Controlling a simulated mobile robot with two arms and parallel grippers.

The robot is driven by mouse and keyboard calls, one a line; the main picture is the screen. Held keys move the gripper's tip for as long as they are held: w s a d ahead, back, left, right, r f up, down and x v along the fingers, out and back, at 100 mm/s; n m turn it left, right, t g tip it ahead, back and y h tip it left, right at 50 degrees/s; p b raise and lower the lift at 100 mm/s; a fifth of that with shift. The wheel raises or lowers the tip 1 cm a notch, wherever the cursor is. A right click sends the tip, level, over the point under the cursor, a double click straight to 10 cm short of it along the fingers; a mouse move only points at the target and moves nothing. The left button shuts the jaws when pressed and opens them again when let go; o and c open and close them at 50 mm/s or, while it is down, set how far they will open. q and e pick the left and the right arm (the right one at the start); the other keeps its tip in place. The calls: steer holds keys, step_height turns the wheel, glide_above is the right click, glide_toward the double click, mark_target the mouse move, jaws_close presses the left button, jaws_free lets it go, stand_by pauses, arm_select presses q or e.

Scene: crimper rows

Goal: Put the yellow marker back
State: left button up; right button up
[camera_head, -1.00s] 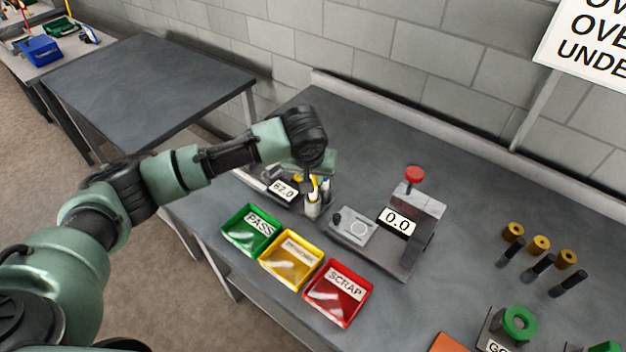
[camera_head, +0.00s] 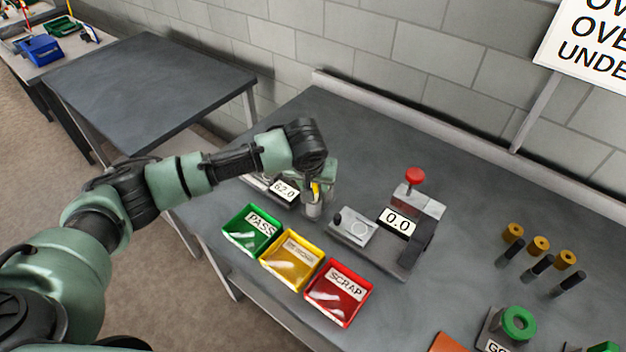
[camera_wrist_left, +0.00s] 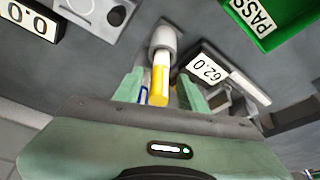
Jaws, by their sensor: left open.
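In the head view the left gripper (camera_head: 318,186) is above the cup and partly hides the marker. A bit of blue shows beside the marker in the wrist view. My right gripper is out of view.
A device reading 62.0 (camera_head: 285,191) stands close left of the cup, and a gauge reading 0.0 (camera_head: 397,222) stands to its right. Green PASS (camera_head: 237,238), yellow (camera_head: 276,262) and red SCRAP (camera_head: 325,306) bins lie in front.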

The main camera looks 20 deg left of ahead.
arm_select(q)
steer(key=b+v, duration=0.2)
steer(key=v, duration=1)
